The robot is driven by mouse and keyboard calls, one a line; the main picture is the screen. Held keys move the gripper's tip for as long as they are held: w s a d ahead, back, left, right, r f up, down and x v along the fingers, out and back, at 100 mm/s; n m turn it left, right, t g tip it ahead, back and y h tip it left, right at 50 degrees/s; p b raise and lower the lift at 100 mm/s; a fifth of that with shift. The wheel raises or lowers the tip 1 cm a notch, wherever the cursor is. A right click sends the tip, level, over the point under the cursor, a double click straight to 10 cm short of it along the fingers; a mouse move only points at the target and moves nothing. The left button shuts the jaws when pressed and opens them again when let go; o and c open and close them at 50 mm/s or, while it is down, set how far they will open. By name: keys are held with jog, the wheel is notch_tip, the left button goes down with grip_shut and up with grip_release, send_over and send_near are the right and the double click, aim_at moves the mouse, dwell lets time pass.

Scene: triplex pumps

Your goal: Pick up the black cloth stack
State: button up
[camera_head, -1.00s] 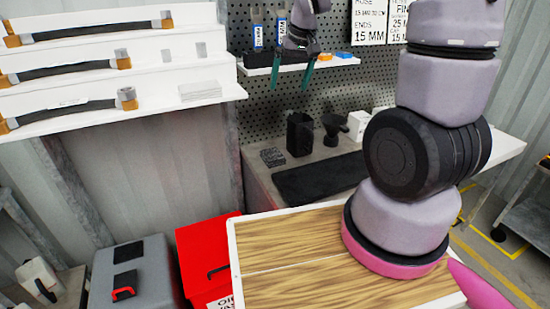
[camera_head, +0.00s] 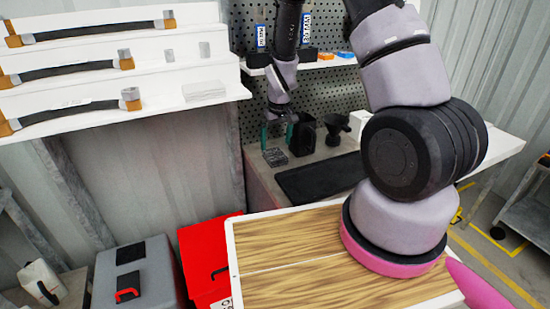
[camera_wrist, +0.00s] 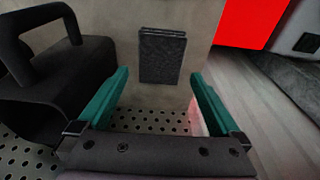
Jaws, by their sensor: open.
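The black cloth stack (camera_head: 276,157) is a small dark grey, flat rectangular pile on the bench top, left of the black container. In the wrist view the cloth stack (camera_wrist: 162,55) lies just ahead of and between the green fingertips. My gripper (camera_head: 277,138) points down above the stack, with its green fingers apart. In the wrist view my gripper (camera_wrist: 159,76) is open with nothing between the fingers. The height gap to the stack cannot be judged exactly.
A black container (camera_head: 302,134) stands close beside the stack; in the wrist view a black handled object (camera_wrist: 55,75) is near the left finger. A black funnel (camera_head: 335,128) and a black mat (camera_head: 318,178) share the bench. The perforated board (camera_head: 345,90) is behind.

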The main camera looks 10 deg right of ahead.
aim_at(275, 154)
jog(key=f, duration=0.4)
jog(key=shift+w+f, duration=0.3)
jog(key=shift+f, duration=0.1)
jog(key=c, duration=1.1)
jog(key=shift+r, duration=0.1)
